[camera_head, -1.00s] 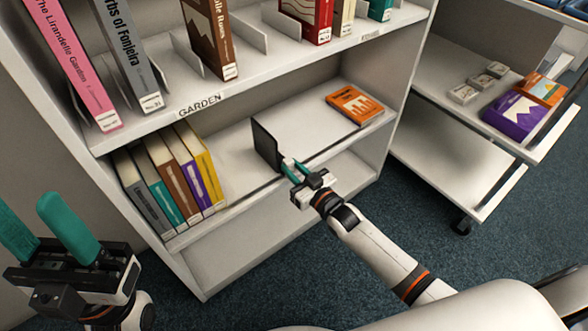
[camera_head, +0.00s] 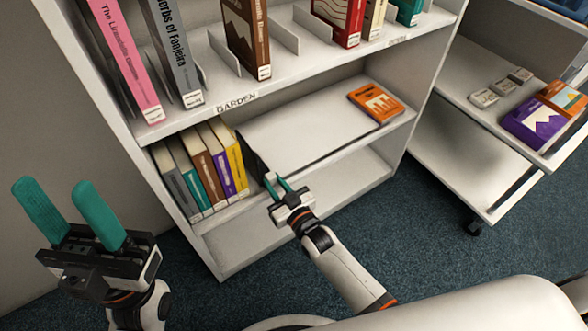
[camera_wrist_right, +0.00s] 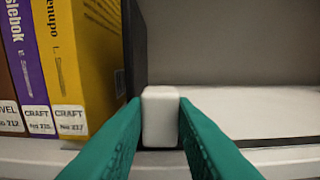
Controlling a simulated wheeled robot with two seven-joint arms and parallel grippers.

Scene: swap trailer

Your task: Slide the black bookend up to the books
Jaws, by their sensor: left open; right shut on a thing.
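The black bookend (camera_head: 252,158) stands upright on the lower shelf beside the row of books (camera_head: 203,168), right of the yellow book (camera_head: 230,155). In the right wrist view the bookend (camera_wrist_right: 134,45) stands against the yellow book (camera_wrist_right: 82,60) with no clear gap. My right gripper (camera_head: 278,182) is at the shelf's front edge. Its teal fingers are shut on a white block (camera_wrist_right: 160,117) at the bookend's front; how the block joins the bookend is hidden. My left gripper (camera_head: 54,190) is open and empty at the lower left, away from the shelf.
The lower shelf (camera_head: 310,128) is bare right of the bookend up to an orange book (camera_head: 376,103). An upper shelf with labelled books (camera_head: 246,38) overhangs it. A white cart (camera_head: 455,150) with books and small boxes stands at the right.

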